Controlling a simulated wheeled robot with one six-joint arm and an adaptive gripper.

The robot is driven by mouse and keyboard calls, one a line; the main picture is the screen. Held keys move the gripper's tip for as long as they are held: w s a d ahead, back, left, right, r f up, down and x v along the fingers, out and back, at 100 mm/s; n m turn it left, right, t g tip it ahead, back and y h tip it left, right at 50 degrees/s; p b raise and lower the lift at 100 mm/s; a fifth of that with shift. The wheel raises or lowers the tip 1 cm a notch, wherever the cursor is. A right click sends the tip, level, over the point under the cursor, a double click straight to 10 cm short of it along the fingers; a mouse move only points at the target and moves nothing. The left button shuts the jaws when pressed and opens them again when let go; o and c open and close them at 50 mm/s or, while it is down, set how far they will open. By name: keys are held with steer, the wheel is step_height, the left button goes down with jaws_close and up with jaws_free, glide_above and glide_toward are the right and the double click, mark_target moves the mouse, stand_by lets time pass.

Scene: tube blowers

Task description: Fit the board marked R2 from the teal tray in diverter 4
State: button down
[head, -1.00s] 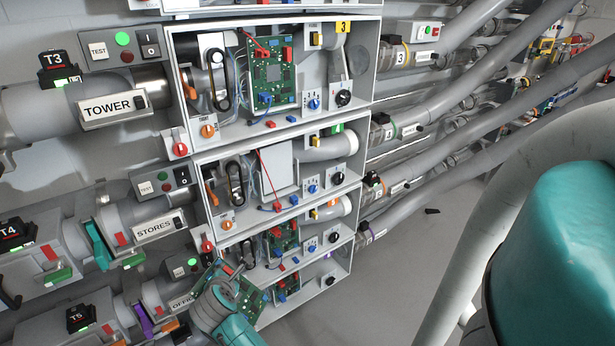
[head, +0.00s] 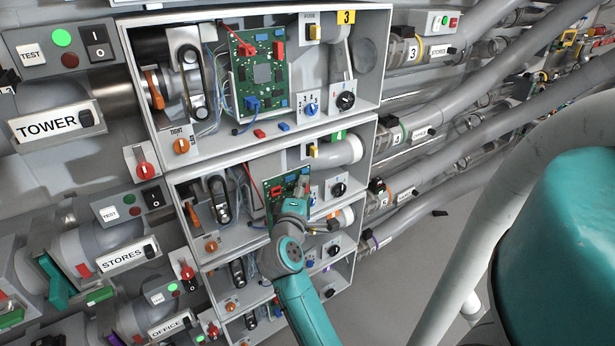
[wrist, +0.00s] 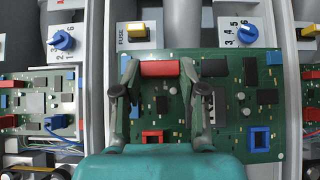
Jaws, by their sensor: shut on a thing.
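My gripper (head: 289,206) is shut on a green circuit board (head: 294,184) at the second box down, diverter 4 (head: 368,140). In the wrist view both fingers (wrist: 162,92) clasp the held board (wrist: 235,125), with a red block between them and a blue socket at its lower right. The board covers part of the bay's back panel. I cannot tell whether it touches the bay or is still apart. No R2 mark is legible. The teal tray is not recognisable in view.
Diverter 3 above holds its own green board (head: 260,72) with red and blue plugs. A yellow fuse switch (wrist: 138,31) and a blue dial (wrist: 238,32) sit close by the held board. A neighbouring board (wrist: 40,100) shows at the left. Box walls border the bay.

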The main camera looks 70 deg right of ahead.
mark_target(270, 195)
steer(key=shift+d, duration=0.3)
steer(key=shift+w, duration=0.1)
steer(key=shift+w+d, duration=0.6)
steer(key=shift+w, duration=0.3)
steer(key=shift+w+d, duration=0.55)
steer(key=shift+w, duration=0.4)
steer(key=shift+w+d, duration=0.6)
steer(key=shift+w, duration=0.3)
steer(key=shift+w+d, duration=0.55)
steer(key=shift+w, duration=0.4)
steer(key=shift+w+d, duration=0.55)
steer(key=shift+w, duration=0.35)
stand_by(1.6)
steer(key=c, duration=0.6)
jaws_free()
steer(key=shift+a, duration=0.1)
steer(key=v, duration=1.1)
steer(key=shift+s+a, duration=0.2)
steer(key=shift+a, duration=0.2)
